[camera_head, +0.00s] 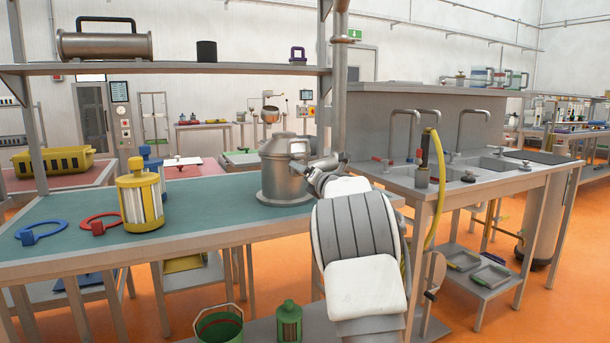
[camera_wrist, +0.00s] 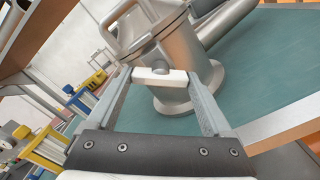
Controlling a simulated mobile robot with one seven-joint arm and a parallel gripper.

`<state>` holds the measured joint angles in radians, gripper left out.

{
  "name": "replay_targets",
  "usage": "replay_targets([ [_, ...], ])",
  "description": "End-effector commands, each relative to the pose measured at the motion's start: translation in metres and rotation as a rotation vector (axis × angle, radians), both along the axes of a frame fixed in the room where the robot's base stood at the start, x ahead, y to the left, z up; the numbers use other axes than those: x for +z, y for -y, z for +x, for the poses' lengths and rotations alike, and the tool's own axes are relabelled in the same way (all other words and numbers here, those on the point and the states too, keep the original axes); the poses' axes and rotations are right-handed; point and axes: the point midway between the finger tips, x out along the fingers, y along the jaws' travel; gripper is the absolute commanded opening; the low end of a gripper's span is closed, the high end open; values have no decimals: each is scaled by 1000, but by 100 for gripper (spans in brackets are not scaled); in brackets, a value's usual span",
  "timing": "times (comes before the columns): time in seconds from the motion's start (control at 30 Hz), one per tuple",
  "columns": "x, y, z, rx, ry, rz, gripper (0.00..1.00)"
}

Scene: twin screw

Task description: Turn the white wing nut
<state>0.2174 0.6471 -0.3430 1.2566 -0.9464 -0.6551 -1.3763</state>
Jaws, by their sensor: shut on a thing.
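The white wing nut (camera_wrist: 147,79) shows in the wrist view as a short white bar with a grey centre, in front of the metal pot. My gripper (camera_wrist: 160,77) is shut on it, with one finger at each end of the bar. The steel pot (camera_head: 285,172) stands upright on the green-topped table, with a lid and a top handle; its side also fills the upper middle of the wrist view (camera_wrist: 182,92). In the head view my arm reaches to the pot's right side and hides the wing nut and my fingertips.
On the green table (camera_head: 190,220) a yellow lantern-like canister (camera_head: 139,198), a blue ring tool (camera_head: 42,233) and a red ring tool (camera_head: 99,224) stand or lie to the left. A shelf (camera_head: 180,68) hangs above. A sink bench (camera_head: 470,178) with taps stands right of my arm.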

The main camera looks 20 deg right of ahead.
Motion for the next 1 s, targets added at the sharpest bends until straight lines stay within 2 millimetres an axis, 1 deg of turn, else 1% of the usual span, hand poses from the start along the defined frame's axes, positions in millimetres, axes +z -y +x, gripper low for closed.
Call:
replay_targets([
  [0.03, 0, 0, 0, 0, 0, 1, 29],
  [0.07, 0, 0, 0, 0, 0, 1, 88],
  [0.1, 0, 0, 0, 0, 0, 1, 96],
  [0.13, 0, 0, 0, 0, 0, 1, 100],
  [0.4, 0, 0, -1, 0, 0, 1, 100],
  [0.57, 1, 0, -10, 0, 0, 2, 100],
  [0.77, 1, 2, -38, -1, -1, 2, 100],
  [1.0, 2, 3, -79, -1, 0, 3, 100],
])
